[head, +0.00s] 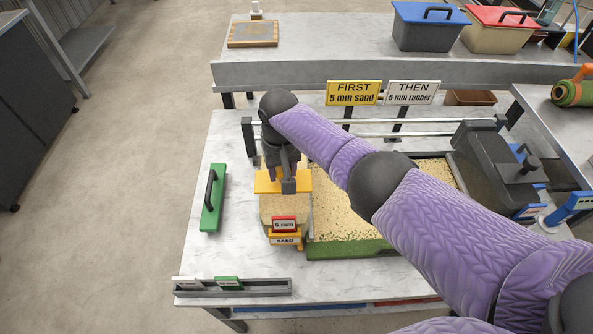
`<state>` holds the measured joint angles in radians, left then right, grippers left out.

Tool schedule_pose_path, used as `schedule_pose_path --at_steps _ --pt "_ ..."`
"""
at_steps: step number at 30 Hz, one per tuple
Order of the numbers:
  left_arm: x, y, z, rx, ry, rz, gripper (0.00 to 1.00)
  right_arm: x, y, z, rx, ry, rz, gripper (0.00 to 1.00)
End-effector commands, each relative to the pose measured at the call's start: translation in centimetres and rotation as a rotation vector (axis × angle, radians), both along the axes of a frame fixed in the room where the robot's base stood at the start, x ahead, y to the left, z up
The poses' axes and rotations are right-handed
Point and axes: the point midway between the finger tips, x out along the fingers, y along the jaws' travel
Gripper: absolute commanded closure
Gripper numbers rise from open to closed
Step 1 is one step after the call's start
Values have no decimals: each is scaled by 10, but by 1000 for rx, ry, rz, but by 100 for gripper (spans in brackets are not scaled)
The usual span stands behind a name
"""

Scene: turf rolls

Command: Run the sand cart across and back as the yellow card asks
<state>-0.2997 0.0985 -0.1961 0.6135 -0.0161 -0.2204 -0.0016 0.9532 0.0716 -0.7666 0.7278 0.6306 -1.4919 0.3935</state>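The yellow card (353,93) reads "FIRST 5 mm sand". The sand cart (283,213) is yellow, holds sand and carries a red-framed "5 mm" tag and a "SAND" label. It stands at the left end of the turf bed (350,247), whose green front edge shows. Pale sand-coloured grains cover much of the bed's visible surface. My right gripper (285,180) is at the top of the sand cart, at its grey handle. My arm hides part of the bed, and the finger gap is not clear. My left gripper is out of view.
A white card (413,93) reads "THEN 5 mm rubber". A dark cart (483,150) stands at the right end of the rails (400,121). A tag rack (232,288) is at the front left.

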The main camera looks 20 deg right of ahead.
Motion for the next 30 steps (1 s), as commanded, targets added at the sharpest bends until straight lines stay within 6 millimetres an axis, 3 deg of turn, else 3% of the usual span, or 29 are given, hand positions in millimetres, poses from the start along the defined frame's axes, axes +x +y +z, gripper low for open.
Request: schedule_pose_path --at_steps 6,20,21,25,30 --pt "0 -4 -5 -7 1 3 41 3 11 0 2 -2 1 100" --pt "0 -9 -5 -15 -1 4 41 4 14 1 6 -5 2 100" --pt "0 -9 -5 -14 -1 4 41 4 14 1 6 -5 2 45" --pt "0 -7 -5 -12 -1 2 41 4 14 1 4 -4 1 18" --pt "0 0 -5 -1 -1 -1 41 3 13 1 2 -2 1 16"
